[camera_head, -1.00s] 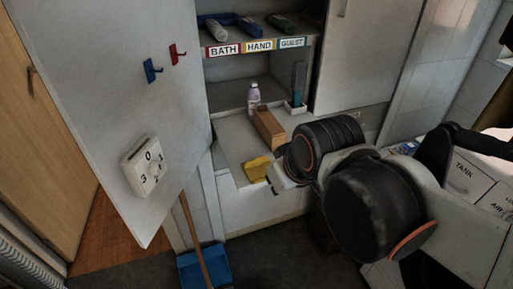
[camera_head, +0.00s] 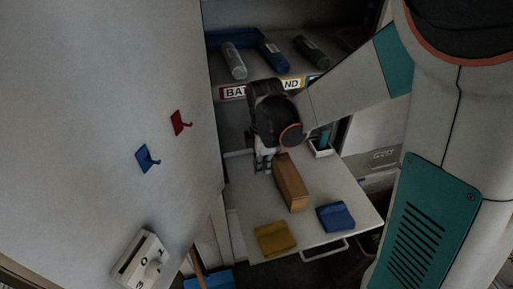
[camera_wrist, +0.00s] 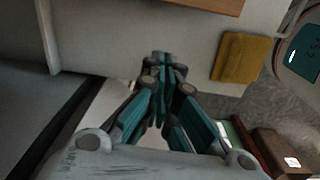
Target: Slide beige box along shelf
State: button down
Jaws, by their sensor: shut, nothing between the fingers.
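The beige box (camera_head: 291,183), a long tan block, lies on the white shelf (camera_head: 352,195) in the head view. Its edge also shows at the top of the wrist view (camera_wrist: 200,4). My gripper (camera_head: 263,168) is shut and empty, pointing down just left of the box's far end. In the wrist view its teal fingers (camera_wrist: 160,60) meet at the tips, apart from the box. My gripper and wrist hide part of the shelf's back.
A yellow cloth (camera_head: 275,238) and a blue cloth (camera_head: 336,217) lie near the shelf's front edge. A small holder (camera_head: 321,146) stands at back right. Bottles (camera_head: 234,60) lie on the upper shelf. The open door (camera_head: 110,100) bounds the left.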

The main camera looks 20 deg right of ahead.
aim_at(261, 195)
jog(key=shift+n, duration=0.3)
notch_tip(261, 195, down, 11)
jog(key=b, duration=0.3)
jog(key=shift+w+f+b, duration=0.1)
jog(key=shift+b, duration=0.25)
jog(key=d, duration=0.2)
jog(key=shift+d+r, duration=0.4)
jog(key=shift+d, duration=0.55)
jog(key=d+b, duration=0.1)
jog(key=d, duration=1.8)
jog(key=shift+s+d+b, duration=0.2)
jog(key=shift+b, duration=0.2)
jog(key=shift+a, duration=0.1)
